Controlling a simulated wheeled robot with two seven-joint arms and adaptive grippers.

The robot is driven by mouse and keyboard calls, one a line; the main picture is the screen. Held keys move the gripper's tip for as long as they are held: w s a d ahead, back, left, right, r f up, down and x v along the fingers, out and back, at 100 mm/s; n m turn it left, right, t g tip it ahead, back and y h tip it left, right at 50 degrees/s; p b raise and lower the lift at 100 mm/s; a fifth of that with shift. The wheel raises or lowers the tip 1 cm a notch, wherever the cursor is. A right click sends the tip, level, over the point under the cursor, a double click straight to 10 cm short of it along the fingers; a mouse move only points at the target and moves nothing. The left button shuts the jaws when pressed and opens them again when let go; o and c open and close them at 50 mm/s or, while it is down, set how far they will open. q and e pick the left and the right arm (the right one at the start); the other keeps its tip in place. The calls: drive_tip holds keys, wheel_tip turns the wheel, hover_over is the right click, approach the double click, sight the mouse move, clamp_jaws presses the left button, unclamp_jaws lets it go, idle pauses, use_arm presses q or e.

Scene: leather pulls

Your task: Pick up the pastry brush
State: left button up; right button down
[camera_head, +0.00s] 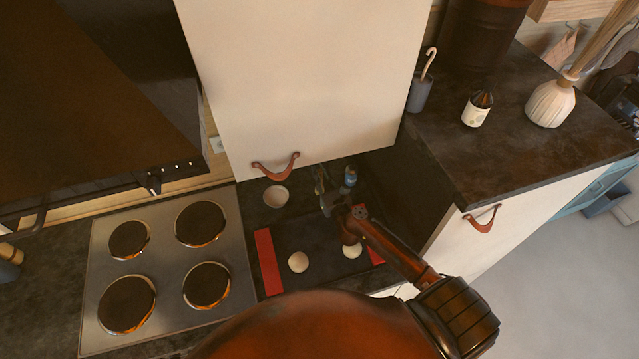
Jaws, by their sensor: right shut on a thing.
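My right gripper (328,200) reaches over the back of the dark counter, under the white cabinet. It is shut on a small thin thing, which looks like the pastry brush (319,182); it is small and dim, and the gripper partly hides it. A small blue bottle or jar (350,177) stands just right of the gripper. My left gripper is not in view.
A black tray with red ends (268,262) lies on the counter, with pale round dough balls (298,262) on it. A stove with several burners (165,262) is at left. The white cabinet (300,80) hangs low above.

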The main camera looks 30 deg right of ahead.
drive_tip(key=shift+r, duration=0.1)
drive_tip(key=shift+r, duration=0.2)
wheel_tip(320, 180, up, 3)
drive_tip(key=shift+s+a+r+p, duration=0.1)
drive_tip(key=shift+a+r+p, duration=0.05)
drive_tip(key=shift+p, duration=0.2)
drive_tip(key=s+a+r, duration=0.8)
drive_tip(key=a+r, duration=0.1)
drive_tip(key=a, duration=0.1)
drive_tip(key=shift+s+a, duration=0.25)
drive_tip(key=shift+a, duration=0.05)
idle(1.2)
